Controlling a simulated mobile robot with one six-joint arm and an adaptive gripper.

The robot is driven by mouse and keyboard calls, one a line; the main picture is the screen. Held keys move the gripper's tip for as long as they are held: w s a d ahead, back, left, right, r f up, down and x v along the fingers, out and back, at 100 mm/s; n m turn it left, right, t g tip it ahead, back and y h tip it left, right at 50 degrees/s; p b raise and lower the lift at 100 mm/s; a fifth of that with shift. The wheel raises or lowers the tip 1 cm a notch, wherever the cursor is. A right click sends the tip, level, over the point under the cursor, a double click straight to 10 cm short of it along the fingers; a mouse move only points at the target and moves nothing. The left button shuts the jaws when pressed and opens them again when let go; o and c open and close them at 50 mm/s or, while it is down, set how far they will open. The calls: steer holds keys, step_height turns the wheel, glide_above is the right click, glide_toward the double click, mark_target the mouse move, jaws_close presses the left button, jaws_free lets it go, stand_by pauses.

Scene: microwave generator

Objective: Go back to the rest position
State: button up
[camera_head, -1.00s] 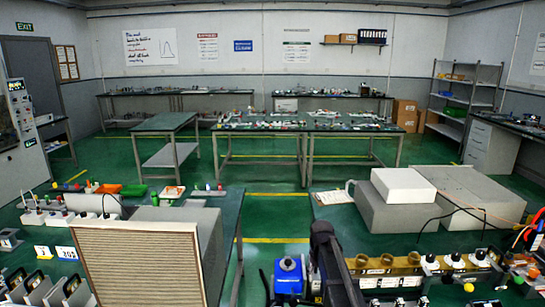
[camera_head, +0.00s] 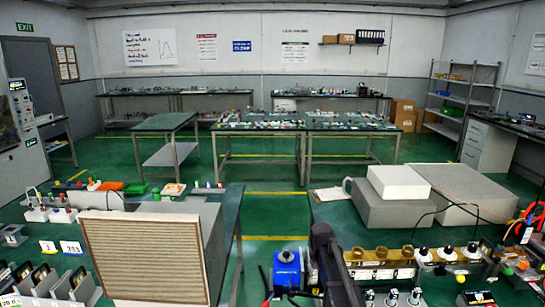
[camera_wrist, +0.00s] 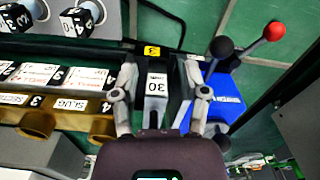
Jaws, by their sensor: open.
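My gripper (camera_wrist: 158,65) is in the wrist view, its two fingers spread apart. A dark slotted part with a white label reading 30 (camera_wrist: 156,84) shows between the fingers; I cannot tell how far beyond them it lies, and no grip on it shows. A blue device (camera_wrist: 222,98) with a black-knobbed and a red-knobbed lever is just right of the fingers. In the head view my dark arm (camera_head: 328,262) stands at the bottom centre, and the gripper's fingers are not visible there.
A row of brass-coloured parts and labelled fixtures (camera_head: 380,257) lies right of my arm. A ribbed panel (camera_head: 142,258) on a grey box stands at front left. Grey and white blocks (camera_head: 398,182) sit on the right bench. A green floor aisle (camera_head: 275,215) runs between the benches.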

steer(key=s+d+m, duration=0.1)
steer(key=s+m, duration=0.1)
steer(key=s, duration=1.8)
steer(key=shift+s+d, duration=0.35)
steer(key=shift+s, duration=0.05)
steer(key=shift+c, duration=0.5)
steer(key=shift+d, duration=0.1)
